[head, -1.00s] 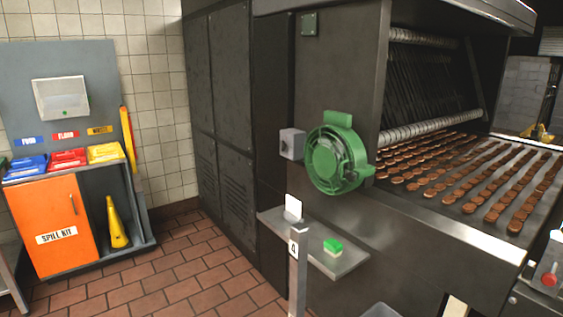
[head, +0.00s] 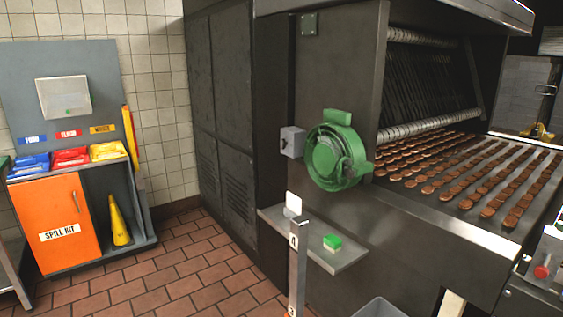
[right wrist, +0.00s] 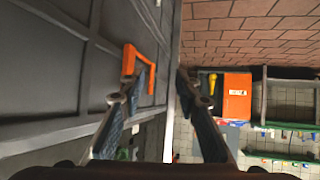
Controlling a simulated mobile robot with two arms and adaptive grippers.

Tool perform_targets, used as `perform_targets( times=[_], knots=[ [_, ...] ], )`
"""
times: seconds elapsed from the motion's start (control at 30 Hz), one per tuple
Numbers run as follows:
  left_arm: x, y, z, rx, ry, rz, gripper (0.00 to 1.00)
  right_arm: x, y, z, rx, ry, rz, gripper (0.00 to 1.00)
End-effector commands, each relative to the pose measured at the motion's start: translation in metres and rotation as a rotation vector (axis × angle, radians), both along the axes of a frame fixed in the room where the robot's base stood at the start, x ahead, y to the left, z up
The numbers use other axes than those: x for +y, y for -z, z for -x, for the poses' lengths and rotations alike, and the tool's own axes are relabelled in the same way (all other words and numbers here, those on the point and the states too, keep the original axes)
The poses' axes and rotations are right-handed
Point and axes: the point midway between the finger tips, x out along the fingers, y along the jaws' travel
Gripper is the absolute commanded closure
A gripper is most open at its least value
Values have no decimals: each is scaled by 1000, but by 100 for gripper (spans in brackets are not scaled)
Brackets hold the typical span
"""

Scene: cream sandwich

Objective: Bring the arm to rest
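My right gripper (right wrist: 163,77) shows in the right wrist view with its two dark fingers apart and nothing visible between them. An orange bracket-shaped piece (right wrist: 130,58) appears behind the picture-left finger, along a dark grey panelled surface (right wrist: 50,60); I cannot tell whether they touch. The right wrist picture is tilted, with the brick floor (right wrist: 250,35) at the top. Neither gripper and neither arm shows in the head view, so my left gripper is hidden.
In the head view a dark oven (head: 425,225) carries rows of brown biscuits (head: 430,188) out on its belt. A green round fitting (head: 335,152) sticks out above a shelf (head: 350,258). A post (head: 297,265) stands in front. The orange spill kit cabinet (head: 58,225) is at left, with clear floor (head: 190,270) between.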

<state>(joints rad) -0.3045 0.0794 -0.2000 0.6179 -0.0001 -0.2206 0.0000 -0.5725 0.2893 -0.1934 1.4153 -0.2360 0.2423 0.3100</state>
Motion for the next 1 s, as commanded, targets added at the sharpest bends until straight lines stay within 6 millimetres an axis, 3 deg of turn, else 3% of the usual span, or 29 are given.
perform_targets(
  times=[0.03,0.2,0.3,0.4,0.5,0.63,1.0],
  knots=[
    [0,0,1,2,0,0,60,-9,35,13,81,34,30,70],
    [0,0,0,0,0,0,60,-32,141,83,392,117,134,70],
    [0,0,-1,-1,0,0,60,-34,187,134,573,136,179,70],
    [0,0,-2,-3,0,0,60,-31,215,180,725,140,207,70],
    [0,0,-5,-6,0,0,60,-26,229,215,830,135,224,70],
    [0,0,-7,-9,0,1,60,-22,236,237,898,129,233,70],
    [0,-1,-7,-10,0,1,60,-22,237,241,908,127,235,70]
  ],
)
